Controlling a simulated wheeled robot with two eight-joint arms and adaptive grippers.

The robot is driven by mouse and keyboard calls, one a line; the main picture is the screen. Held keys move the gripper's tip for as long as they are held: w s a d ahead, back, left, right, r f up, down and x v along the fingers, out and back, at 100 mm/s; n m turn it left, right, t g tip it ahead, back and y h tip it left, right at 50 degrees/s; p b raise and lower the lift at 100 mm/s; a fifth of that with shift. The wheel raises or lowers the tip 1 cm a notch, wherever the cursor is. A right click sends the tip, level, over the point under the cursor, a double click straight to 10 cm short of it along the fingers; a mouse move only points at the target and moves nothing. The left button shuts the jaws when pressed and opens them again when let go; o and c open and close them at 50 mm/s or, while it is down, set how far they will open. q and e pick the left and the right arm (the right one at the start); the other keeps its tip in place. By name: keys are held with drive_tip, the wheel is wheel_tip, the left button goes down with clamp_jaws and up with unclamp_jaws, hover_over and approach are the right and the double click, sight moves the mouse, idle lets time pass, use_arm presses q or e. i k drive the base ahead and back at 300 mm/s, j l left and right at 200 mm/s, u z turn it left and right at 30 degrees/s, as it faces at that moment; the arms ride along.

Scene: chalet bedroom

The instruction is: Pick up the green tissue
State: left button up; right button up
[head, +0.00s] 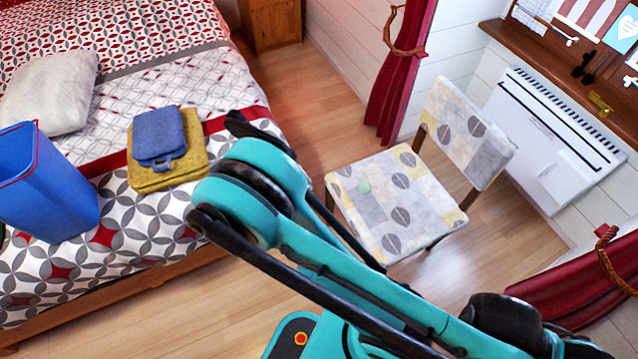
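A small pale green square, which looks like the green tissue (364,187), lies on the patterned seat of the chair (395,223), toward its left back side. It is too small to tell whether it is folded. My teal and black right arm comes in from the lower right and reaches up across the middle of the picture, in front of the chair's near left side. I cannot make out the fingers of my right gripper. My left gripper does not show.
The bed (140,285) fills the left, with a blue bin (45,190), a grey pillow (48,92) and a blue cloth (158,138) on a yellow towel (170,178). A white heater (545,140) stands behind the chair. Wooden floor (335,110) is clear between bed and curtain (400,75).

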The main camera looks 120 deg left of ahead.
sight(364, 186)
drive_tip(key=u, duration=3.5)
drive_tip(key=i+z, duration=0.35)
drive_tip(key=z, duration=0.15)
